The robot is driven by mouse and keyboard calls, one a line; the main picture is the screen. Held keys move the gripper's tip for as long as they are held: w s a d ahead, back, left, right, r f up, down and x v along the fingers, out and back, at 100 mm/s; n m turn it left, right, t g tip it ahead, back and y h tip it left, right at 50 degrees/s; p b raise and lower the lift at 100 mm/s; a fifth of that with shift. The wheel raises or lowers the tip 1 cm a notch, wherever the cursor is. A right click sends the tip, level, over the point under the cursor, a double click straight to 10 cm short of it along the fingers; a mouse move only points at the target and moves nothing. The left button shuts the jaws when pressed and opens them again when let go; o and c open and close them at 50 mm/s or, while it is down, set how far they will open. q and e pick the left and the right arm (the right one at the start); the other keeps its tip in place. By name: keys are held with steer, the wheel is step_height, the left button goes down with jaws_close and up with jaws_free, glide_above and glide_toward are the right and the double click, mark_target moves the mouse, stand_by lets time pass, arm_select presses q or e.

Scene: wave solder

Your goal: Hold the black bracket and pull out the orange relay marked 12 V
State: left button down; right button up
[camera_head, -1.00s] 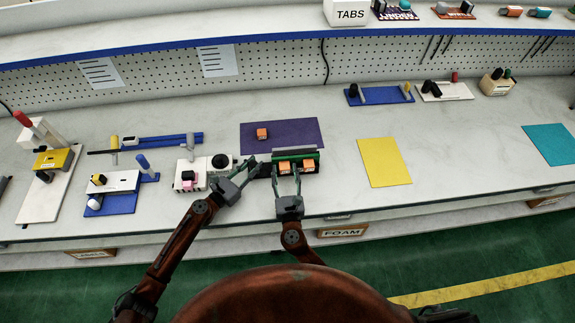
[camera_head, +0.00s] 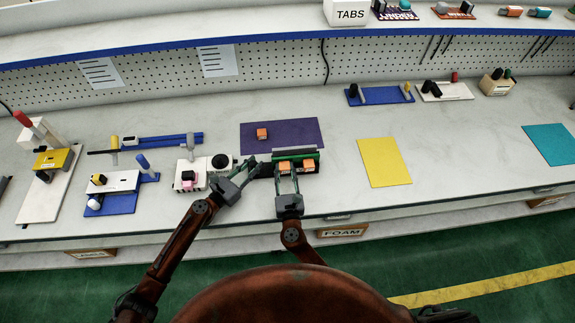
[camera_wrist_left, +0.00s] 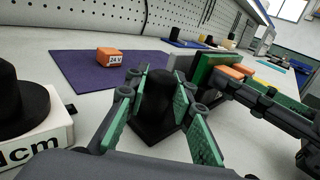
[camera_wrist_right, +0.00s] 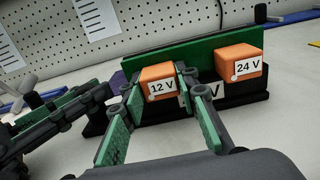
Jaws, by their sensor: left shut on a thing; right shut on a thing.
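The black bracket (camera_wrist_left: 163,97) has an upright post on a dark base, and my left gripper (camera_wrist_left: 162,100) is shut on the post. In the head view my left gripper (camera_head: 256,170) is at the left end of the relay holder. The orange relay marked 12 V (camera_wrist_right: 158,79) is between the fingers of my right gripper (camera_wrist_right: 165,95), which is shut on it. It is at the left position of the black holder (camera_wrist_right: 237,97) with a green back plate (camera_wrist_right: 190,52). The fingers hide its lower sides, so I cannot tell whether it is raised.
An orange relay marked 24 V (camera_wrist_right: 239,61) sits at the holder's right. Another 24 V relay (camera_wrist_left: 109,56) lies on the purple mat (camera_head: 297,134) behind. A white block with a black round part (camera_head: 221,163) stands close left. A yellow mat (camera_head: 385,165) lies clear at right.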

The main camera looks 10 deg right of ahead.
arm_select(q)
steer(key=shift+f, duration=0.15)
arm_select(e)
steer(key=shift+s, duration=1.05)
jaws_close()
stand_by(0.3)
steer(key=shift+s, duration=2.05)
steer(key=shift+r, duration=0.15)
step_height(320, 180, up, 9)
stand_by(0.3)
arm_select(q)
steer(key=c, duration=1.6)
jaws_free()
steer(key=v, duration=1.2)
